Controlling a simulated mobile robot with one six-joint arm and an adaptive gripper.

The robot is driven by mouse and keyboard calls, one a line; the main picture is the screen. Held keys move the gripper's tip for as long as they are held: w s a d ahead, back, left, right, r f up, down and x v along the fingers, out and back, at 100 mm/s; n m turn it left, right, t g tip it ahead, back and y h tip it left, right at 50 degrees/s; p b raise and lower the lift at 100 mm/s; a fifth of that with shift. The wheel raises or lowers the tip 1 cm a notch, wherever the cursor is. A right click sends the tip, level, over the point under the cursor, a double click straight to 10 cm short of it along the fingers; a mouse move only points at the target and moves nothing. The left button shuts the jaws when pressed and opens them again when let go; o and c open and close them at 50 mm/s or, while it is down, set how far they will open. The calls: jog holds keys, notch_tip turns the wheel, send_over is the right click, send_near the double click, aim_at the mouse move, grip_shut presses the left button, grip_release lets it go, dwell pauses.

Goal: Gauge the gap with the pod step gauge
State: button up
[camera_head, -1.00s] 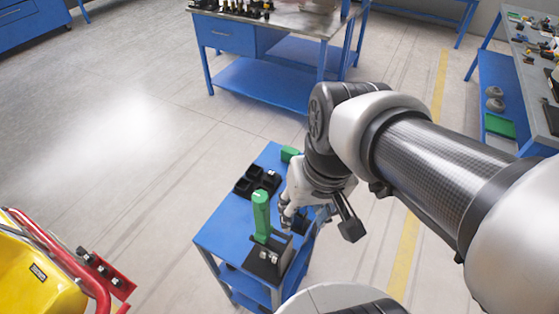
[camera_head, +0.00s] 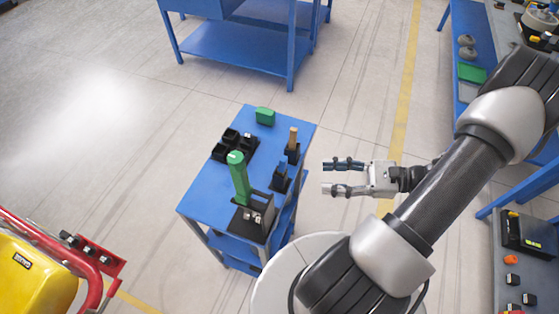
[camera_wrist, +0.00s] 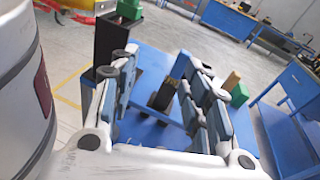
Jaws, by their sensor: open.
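My gripper (camera_head: 332,178) is open and empty. It points left, off the right edge of the small blue cart (camera_head: 215,205). In the wrist view its fingers (camera_wrist: 160,95) stand apart with nothing held. On the cart a green-handled tool (camera_head: 240,180) stands upright in a black holder (camera_head: 247,224). A small blue piece (camera_head: 282,168) and a tan piece (camera_head: 293,138) stand in their own black holders along the right side. I cannot tell which is the pod step gauge. A yellow train car (camera_head: 40,275) with a red bar (camera_head: 45,235) is at lower left; no gap is clear.
A black compartment tray (camera_head: 235,146) and a green block (camera_head: 265,116) sit at the cart's far end. Blue workbenches stand at the back (camera_head: 235,50) and right (camera_head: 535,185). Open floor (camera_head: 110,130) lies left of the cart.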

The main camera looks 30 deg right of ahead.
aim_at(287, 161)
jog(key=s+d+f+m+t+h, duration=0.1)
jog(key=d+f+m+t+h, duration=0.1)
jog(key=d+m+t, duration=0.15)
jog(key=shift+t, duration=0.35)
jog(key=b+x, duration=0.1)
jog(key=x, duration=0.7)
jog(key=b+x, duration=0.2)
jog(key=x, duration=0.7)
jog(key=shift+a+f, duration=0.25)
jog(key=shift+a, duration=0.2)
jog(key=shift+c, duration=0.5)
grip_shut()
